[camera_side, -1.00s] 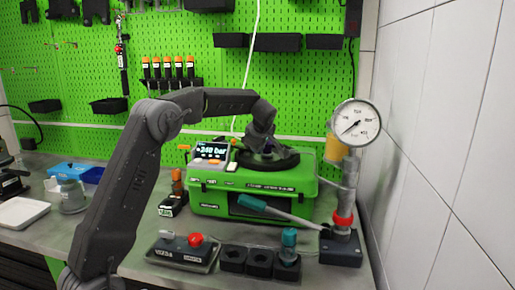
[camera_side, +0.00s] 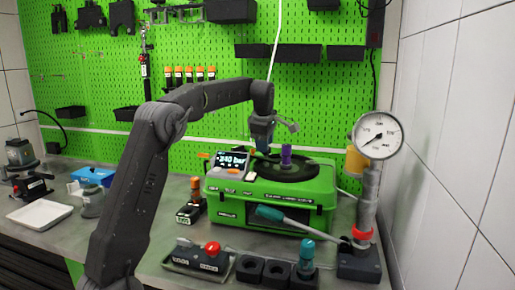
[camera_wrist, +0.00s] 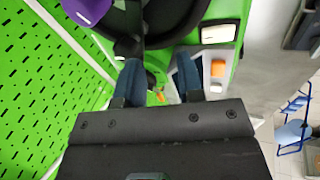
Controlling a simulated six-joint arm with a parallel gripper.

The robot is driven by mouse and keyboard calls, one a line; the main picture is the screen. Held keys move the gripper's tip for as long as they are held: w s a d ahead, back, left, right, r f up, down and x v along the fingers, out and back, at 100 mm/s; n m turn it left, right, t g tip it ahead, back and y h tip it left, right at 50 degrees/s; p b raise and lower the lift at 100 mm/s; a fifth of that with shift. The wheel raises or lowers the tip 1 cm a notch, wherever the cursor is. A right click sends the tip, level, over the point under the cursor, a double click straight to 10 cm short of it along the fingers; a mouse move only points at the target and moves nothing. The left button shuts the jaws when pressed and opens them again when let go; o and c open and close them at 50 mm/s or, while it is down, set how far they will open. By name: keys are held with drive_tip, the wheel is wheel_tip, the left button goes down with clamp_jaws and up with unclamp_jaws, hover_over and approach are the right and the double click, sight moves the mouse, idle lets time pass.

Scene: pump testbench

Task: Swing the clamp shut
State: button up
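The green pump testbench (camera_side: 262,207) carries a black round plate (camera_side: 307,169) on top. A purple cylindrical part (camera_side: 286,155) stands upright at the plate; the wrist view shows purple (camera_wrist: 86,10) at the top left. My gripper (camera_side: 264,151) is above the rear left of the plate, pointing down. In the wrist view its two blue fingers (camera_wrist: 158,62) are spread apart with a gap between them. A dark bar-like part (camera_wrist: 129,47) lies just beyond the left fingertip; I cannot tell whether it is the clamp, or whether they touch.
A display (camera_side: 232,161) is on the bench's left. A pressure gauge (camera_side: 377,135) on a pump column and a teal-handled lever (camera_side: 272,214) stand at right and front. Black blocks (camera_side: 276,271) and a box with a red knob (camera_side: 212,248) sit in front.

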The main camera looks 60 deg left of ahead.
sight(253, 149)
drive_tip(key=shift+o, duration=0.7)
drive_tip(key=s+a+n+t+h, duration=0.1)
drive_tip(key=s+a+n+h, duration=0.1)
drive_tip(key=a, duration=0.4)
drive_tip(key=shift+s+a+n+h, duration=0.3)
drive_tip(key=shift+a+n+h, duration=0.15)
drive_tip(key=shift+h, duration=0.35)
drive_tip(key=s+a+r+n+t+h, duration=0.3)
drive_tip(key=s+a+r+t, duration=0.15)
drive_tip(key=a, duration=0.35)
drive_tip(key=shift+t, duration=0.25)
drive_tip(key=x, duration=1.3)
drive_tip(key=shift+f, duration=0.45)
drive_tip(key=shift+s, duration=0.1)
clamp_jaws()
drive_tip(key=shift+s+d+n+y, duration=0.15)
drive_tip(key=shift+s+n+y, duration=0.2)
drive_tip(key=shift+n+y, duration=0.25)
unclamp_jaws()
